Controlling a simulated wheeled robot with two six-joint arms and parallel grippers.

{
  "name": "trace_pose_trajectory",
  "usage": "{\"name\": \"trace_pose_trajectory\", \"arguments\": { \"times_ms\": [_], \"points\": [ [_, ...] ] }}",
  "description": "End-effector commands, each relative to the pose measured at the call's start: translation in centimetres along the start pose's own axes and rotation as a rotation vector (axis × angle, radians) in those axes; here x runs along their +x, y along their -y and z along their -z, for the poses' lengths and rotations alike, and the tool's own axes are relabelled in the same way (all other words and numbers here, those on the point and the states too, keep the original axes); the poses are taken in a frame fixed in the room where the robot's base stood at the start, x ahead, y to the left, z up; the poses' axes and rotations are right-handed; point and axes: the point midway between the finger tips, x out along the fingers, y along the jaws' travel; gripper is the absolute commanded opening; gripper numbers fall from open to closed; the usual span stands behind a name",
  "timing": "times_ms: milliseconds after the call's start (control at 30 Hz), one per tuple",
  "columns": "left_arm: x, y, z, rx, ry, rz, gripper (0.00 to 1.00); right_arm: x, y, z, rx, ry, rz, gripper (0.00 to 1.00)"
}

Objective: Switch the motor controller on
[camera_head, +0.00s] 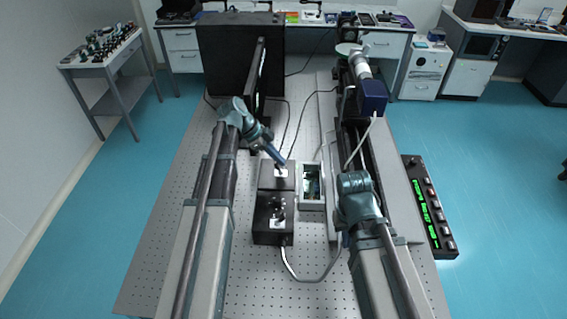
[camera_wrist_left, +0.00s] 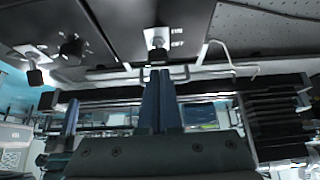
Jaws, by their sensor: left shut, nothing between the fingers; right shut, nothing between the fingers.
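The motor controller (camera_head: 264,181) is a black box on the perforated table, with a small metal toggle on a white plate on top. In the left wrist view the toggle (camera_wrist_left: 157,40) stands beside the ON and OFF lettering. My left gripper (camera_head: 281,163) is shut and empty, its blue fingertips close to the toggle. In the left wrist view the fingers (camera_wrist_left: 159,74) point at the toggle from below in the picture; I cannot tell whether they touch. My right gripper (camera_head: 355,183) is at the right, apart from the controller, its fingers hidden in the head view.
A second black box (camera_head: 262,233) with knobs adjoins the controller on the near side, with a cable. An open box with a circuit board (camera_head: 311,186) stands right of it. A dark upright panel (camera_head: 228,62) and a long rail with a blue device (camera_head: 371,97) stand farther back.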

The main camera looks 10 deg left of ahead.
Motion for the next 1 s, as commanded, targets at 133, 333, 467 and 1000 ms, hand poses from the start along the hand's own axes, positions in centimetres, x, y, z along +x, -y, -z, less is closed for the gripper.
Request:
{"name": "trace_pose_trajectory", "arguments": {
  "times_ms": [133,333,467,1000],
  "points": [
    [0.0,0.0,0.2,0.002,0.006,-0.002,0.0,-0.2,0.0,0.0,0.0,0.0,0.0,0.0],
    [-0.3,0.0,0.4,0.001,0.008,-0.002,0.0,-0.6,-0.1,0.0,0.0,0.0,0.0,0.0],
    [-0.8,0.0,0.8,0.001,0.009,-0.002,0.0,-1.2,-0.1,-0.1,0.0,0.0,0.0,0.0],
    [-1.3,0.0,1.2,0.001,0.009,-0.002,0.0,-1.8,-0.2,-0.1,-0.001,0.0,0.0,0.0]
  ]
}}
